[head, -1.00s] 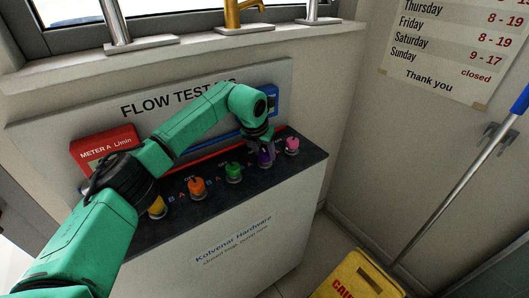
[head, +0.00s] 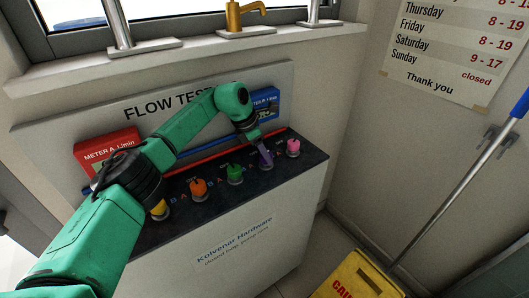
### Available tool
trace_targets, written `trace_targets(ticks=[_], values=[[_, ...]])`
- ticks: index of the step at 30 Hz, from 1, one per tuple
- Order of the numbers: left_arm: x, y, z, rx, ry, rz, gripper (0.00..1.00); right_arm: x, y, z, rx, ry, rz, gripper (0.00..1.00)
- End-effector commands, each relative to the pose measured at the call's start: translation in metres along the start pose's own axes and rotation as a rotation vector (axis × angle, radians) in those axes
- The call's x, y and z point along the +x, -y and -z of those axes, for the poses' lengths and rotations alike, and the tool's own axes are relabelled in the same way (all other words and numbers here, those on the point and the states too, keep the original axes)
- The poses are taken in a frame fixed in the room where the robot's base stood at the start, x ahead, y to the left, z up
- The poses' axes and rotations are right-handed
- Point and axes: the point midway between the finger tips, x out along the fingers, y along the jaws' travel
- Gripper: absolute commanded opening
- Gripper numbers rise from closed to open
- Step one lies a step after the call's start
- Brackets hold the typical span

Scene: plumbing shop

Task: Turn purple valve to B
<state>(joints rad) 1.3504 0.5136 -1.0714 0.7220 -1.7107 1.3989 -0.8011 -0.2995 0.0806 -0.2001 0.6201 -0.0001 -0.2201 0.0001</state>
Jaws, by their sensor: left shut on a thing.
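The purple valve (head: 266,157) is in the row of valves on the dark top of the flow test rig (head: 206,209), between the green valve and the pink valve. The A and B letters by the purple valve are too small or hidden to read. My right gripper is not in view.
A green valve (head: 235,174), an orange valve (head: 199,189), a yellow valve (head: 159,210) and a pink valve (head: 293,147) share the row. A red meter (head: 105,149) and a blue meter (head: 267,100) stand behind. A yellow caution sign (head: 361,278) stands on the floor at right.

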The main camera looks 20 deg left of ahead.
Motion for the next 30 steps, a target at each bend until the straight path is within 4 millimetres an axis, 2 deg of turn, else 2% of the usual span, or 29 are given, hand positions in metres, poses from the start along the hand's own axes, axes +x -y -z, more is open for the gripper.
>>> trace_targets(ticks=[17,18,20,30], values=[[-0.0027,-0.0018,-0.0018,0.039,0.006,0.010,0.00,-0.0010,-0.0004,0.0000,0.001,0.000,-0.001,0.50],[-0.0027,-0.0018,-0.0018,0.039,0.006,0.010,0.59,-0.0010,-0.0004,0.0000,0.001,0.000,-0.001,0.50],[-0.0026,-0.0017,-0.0016,0.038,0.005,0.011,0.82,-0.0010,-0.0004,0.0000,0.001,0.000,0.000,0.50],[-0.0028,-0.0012,-0.0005,0.038,0.002,0.013,0.82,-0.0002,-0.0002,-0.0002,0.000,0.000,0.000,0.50]])
